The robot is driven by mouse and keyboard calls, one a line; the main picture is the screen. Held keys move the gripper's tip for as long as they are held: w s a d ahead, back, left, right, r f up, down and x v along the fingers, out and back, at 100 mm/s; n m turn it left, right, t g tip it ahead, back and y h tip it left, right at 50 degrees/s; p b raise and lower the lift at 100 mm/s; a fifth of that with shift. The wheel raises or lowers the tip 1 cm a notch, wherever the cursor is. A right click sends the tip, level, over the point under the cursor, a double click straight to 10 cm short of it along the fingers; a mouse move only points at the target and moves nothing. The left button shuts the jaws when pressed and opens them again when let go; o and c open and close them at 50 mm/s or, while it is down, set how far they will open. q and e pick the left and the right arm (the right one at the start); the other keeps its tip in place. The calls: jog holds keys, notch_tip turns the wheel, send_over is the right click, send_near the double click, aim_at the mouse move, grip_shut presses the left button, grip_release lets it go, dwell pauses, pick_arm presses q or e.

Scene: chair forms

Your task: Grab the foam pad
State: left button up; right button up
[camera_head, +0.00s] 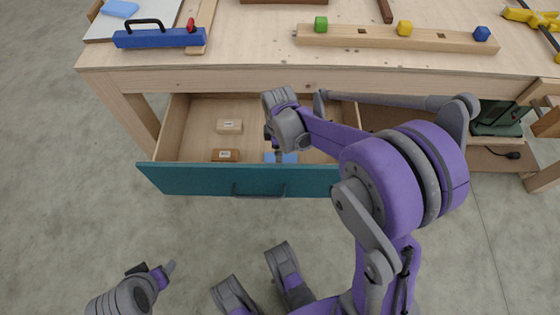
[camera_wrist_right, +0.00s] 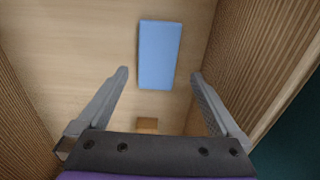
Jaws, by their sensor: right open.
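A light blue foam pad (camera_head: 288,158) lies on the floor of the open drawer, near its front panel. In the right wrist view the blue pad (camera_wrist_right: 160,50) lies flat beyond my fingertips, between them in the picture. My right gripper (camera_head: 274,146) points down into the drawer; in the right wrist view the gripper (camera_wrist_right: 159,73) is open with nothing between its fingers. My arm partly hides the pad in the head view. My left gripper (camera_head: 155,270) is low at the left, away from the drawer; its jaw opening is unclear.
The drawer (camera_head: 190,180) has a teal front and holds two small labelled blocks, one pale (camera_head: 229,126) and one brown (camera_head: 225,155). The workbench (camera_head: 250,60) overhangs its back. Another light blue pad (camera_head: 120,8) lies on the bench beside a blue handled tool (camera_head: 160,38).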

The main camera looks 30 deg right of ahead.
jog(key=f, duration=0.1)
jog(key=f+b, duration=0.1)
jog(key=f, duration=0.3)
jog(key=shift+w+d+b, duration=0.1)
jog(key=shift+d+b, duration=0.2)
jog(key=shift+b, duration=0.05)
jog(key=c, duration=1.2)
jog(key=shift+r, duration=0.1)
jog(key=shift+c, duration=0.2)
